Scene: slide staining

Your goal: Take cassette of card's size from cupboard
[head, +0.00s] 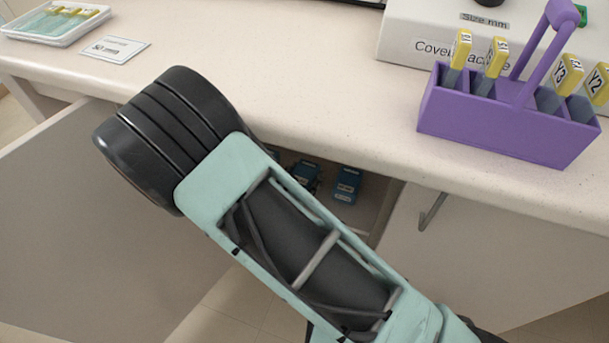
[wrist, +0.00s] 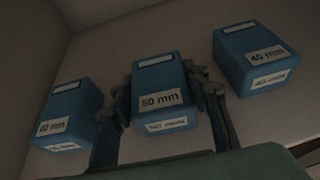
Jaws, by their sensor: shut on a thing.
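The blue 50 mm cassette (wrist: 160,90) stands in the middle of the wrist view, with its label facing me. My gripper (wrist: 165,98) has one finger on each side of it and is shut on it. A blue 40 mm cassette (wrist: 255,60) is to its right, and another blue cassette (wrist: 66,117), whose label looks like 60 mm, is to its left. A white card (head: 115,48) on the counter appears to read 50 mm. In the head view blue cassettes (head: 347,184) show inside the open cupboard (head: 372,205); my arm hides the gripper there.
The open cupboard door (head: 90,230) is on the left, and a closed door with a handle (head: 432,211) is on the right. The counter edge (head: 330,150) overhangs the cupboard. A purple slide rack (head: 500,125), a white machine (head: 400,35) and a slide tray (head: 55,22) stand on top.

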